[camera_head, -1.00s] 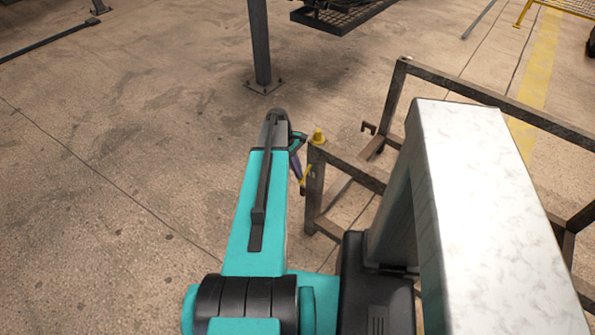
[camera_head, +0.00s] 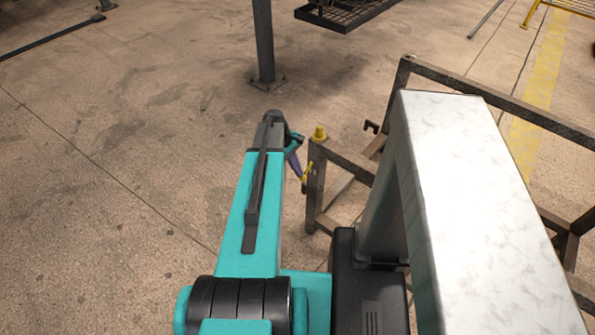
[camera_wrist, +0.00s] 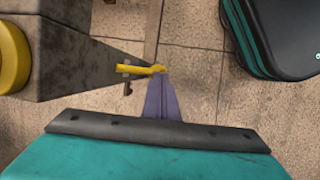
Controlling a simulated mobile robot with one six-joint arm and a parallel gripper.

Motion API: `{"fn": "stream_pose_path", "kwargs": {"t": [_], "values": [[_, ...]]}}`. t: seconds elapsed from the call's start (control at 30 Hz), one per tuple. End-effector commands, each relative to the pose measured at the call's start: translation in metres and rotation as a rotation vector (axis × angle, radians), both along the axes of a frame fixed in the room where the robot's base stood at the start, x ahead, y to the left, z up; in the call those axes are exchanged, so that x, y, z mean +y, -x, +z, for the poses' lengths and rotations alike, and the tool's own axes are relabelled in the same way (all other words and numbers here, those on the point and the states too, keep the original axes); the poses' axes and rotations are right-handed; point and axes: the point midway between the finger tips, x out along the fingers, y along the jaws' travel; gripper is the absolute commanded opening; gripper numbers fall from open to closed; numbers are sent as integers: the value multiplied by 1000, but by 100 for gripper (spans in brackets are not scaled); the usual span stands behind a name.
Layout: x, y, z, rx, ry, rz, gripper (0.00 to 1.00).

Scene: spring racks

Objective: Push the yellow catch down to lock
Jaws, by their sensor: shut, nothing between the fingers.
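The yellow catch (camera_wrist: 140,69) is a short lever on the side of a dark metal rack post in the wrist view, lying roughly level across the picture. In the head view my gripper (camera_head: 298,168) is just left of the post, partly hidden by my arm.
The rack frame (camera_head: 345,158) has a yellow round cap (camera_head: 319,132) on its corner post; the cap (camera_wrist: 12,55) is large at the wrist view's left edge. A grey column (camera_head: 263,45) stands beyond my arm.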

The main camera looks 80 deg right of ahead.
Motion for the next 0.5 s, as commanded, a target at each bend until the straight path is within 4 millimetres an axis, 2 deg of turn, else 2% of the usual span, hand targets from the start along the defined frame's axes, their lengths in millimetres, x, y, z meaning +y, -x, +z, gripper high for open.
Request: {"fn": "stream_pose_path", "kwargs": {"t": [0.27,0.5], "values": [[-1,2,3,1,-1,-4,0],[0,-3,20,0,0,-1,0]]}}
